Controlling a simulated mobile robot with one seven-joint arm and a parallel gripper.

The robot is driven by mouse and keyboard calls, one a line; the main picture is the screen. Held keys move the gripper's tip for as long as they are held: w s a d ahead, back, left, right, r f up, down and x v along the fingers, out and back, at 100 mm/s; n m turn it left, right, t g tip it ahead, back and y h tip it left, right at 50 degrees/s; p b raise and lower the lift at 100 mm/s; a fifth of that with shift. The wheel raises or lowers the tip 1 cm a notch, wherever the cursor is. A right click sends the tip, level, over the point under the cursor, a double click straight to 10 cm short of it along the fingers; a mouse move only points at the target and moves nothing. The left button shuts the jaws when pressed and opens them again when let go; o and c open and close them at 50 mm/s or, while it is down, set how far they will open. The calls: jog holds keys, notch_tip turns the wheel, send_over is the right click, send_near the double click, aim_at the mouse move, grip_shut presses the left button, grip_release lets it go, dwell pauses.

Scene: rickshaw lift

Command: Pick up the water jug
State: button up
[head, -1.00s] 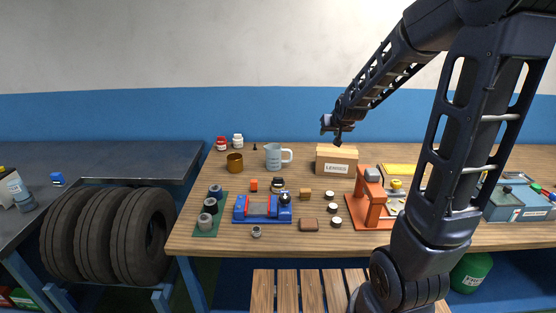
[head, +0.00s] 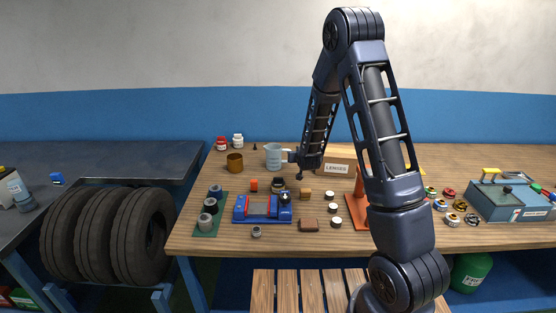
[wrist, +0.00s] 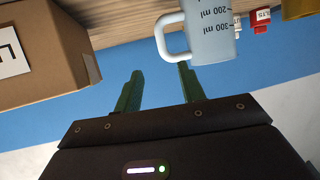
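The water jug (head: 273,157) is a pale blue-grey measuring jug with a handle, standing on the wooden workbench. In the wrist view the jug (wrist: 210,30) appears upside down, with dark millilitre marks and its handle toward the left finger side. My gripper (head: 292,156) is just right of the jug, at its handle side. In the wrist view my gripper (wrist: 159,72) has two green fingers spread apart with nothing between them. The handle lies just beyond the fingertips, nearer the right finger. Whether a finger touches the handle cannot be told.
A cardboard box (head: 337,168) stands close right of my gripper; it also fills the left of the wrist view (wrist: 35,75). A brown mug (head: 235,163) is left of the jug. Red (head: 221,144) and white (head: 238,141) jars stand behind. A blue vise-like tool (head: 262,208) is in front.

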aim_at(279, 157)
jog(key=shift+s+a+f+x, duration=0.1)
jog(key=shift+f+x, duration=0.05)
jog(key=shift+x, duration=1.85)
jog(key=shift+s+a+f+x, duration=0.1)
jog(key=shift+x, duration=1.85)
jog(key=shift+s+a+f+x, duration=0.1)
jog(key=shift+f+x, duration=0.05)
jog(key=shift+x, duration=1.85)
grip_shut()
